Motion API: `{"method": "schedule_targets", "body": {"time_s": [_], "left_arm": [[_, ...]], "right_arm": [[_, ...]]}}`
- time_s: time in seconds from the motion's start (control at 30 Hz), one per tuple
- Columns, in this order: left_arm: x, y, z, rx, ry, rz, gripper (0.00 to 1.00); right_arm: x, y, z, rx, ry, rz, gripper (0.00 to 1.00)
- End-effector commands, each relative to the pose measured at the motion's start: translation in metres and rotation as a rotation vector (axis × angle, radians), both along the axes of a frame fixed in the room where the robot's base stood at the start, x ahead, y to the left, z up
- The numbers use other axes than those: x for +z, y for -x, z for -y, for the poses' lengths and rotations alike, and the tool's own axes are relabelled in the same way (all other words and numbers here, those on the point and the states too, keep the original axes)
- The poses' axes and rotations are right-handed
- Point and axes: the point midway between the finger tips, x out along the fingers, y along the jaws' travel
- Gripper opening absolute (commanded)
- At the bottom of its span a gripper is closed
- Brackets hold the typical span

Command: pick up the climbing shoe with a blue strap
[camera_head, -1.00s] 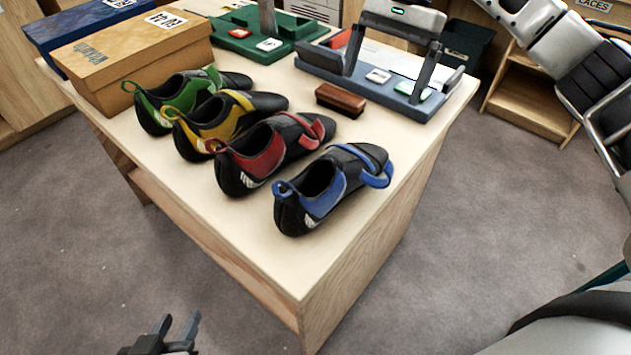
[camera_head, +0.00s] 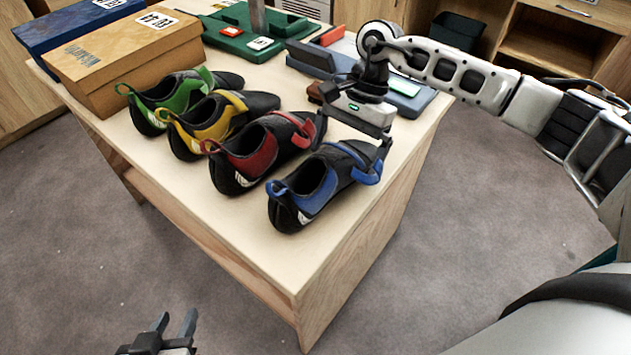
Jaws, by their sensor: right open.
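The climbing shoe with a blue strap (camera_head: 302,200) stands at the table's near right edge, its heel toward me and its toe and blue strap toward the back right. My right gripper (camera_head: 352,155) is open, its fingers pointing down over the toe end, one on each side of the shoe near the strap. I cannot tell whether the fingers touch it. My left gripper (camera_head: 176,325) is open and empty, low in the picture over the floor in front of the table.
Red (camera_head: 250,155), yellow (camera_head: 212,127) and green (camera_head: 168,102) strapped shoes stand in a row to the left. Shoe boxes (camera_head: 125,60) stand behind them. A green tray (camera_head: 225,42) and a blue-grey tray (camera_head: 415,105) lie at the back. A brown brush is partly hidden by my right gripper.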

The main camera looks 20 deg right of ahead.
Motion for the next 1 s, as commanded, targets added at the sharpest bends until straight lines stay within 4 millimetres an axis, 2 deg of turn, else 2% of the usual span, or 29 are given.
{"method": "schedule_targets", "body": {"time_s": [0.23,0.27,0.4,0.43,0.47,0.77,1.0], "left_arm": [[-0.001,0.000,0.000,-0.001,-0.004,-0.002,0.36],[-0.001,0.000,0.000,-0.002,-0.003,-0.002,0.36],[-0.001,0.000,0.000,-0.002,-0.003,-0.001,0.36],[-0.001,0.000,0.000,-0.002,-0.003,-0.001,0.36],[0.000,0.000,0.000,-0.002,-0.003,-0.001,0.36],[0.000,0.001,0.000,-0.002,-0.002,-0.002,0.36],[-0.003,0.001,0.001,-0.002,0.003,-0.003,0.36]], "right_arm": [[-0.003,0.000,-0.001,0.001,-0.001,0.001,1.00],[-0.003,0.000,-0.001,0.001,-0.001,0.001,0.97],[-0.003,0.000,-0.001,0.001,-0.001,0.001,0.58],[-0.003,0.000,-0.001,0.001,-0.001,0.001,0.50],[-0.003,0.000,-0.001,0.001,-0.001,0.001,0.47],[-0.001,0.000,-0.001,0.000,-0.001,0.002,0.47],[0.018,-0.001,-0.001,0.000,-0.001,0.006,0.47]]}}
